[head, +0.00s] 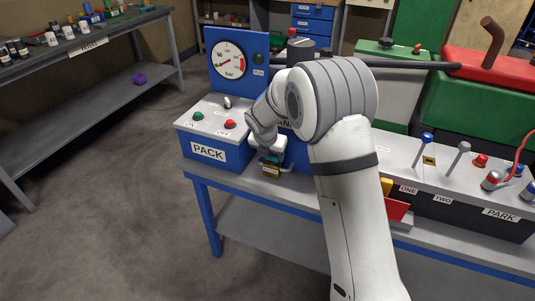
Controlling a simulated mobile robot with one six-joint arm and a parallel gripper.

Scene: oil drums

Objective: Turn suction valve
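No part labelled as a suction valve can be read, so I cannot tell which one it is. A blue control box labelled PACK (208,151) stands at the left end of the bench, with a small lever (227,102), a green button (198,117) and a red button (230,124) on its light top. My gripper (271,168) points down just right of this box, at the front of the bench top. My arm hides much of the area behind it, including part of a label. The fingers are small and partly dark, and whether they are open or shut does not show.
A round gauge (228,61) on a blue panel stands behind the PACK box. A dark cylinder with a red top (299,47) is behind my arm. Right are levers (426,139) and a PARK label (500,215). Open floor (110,220) lies left of the bench.

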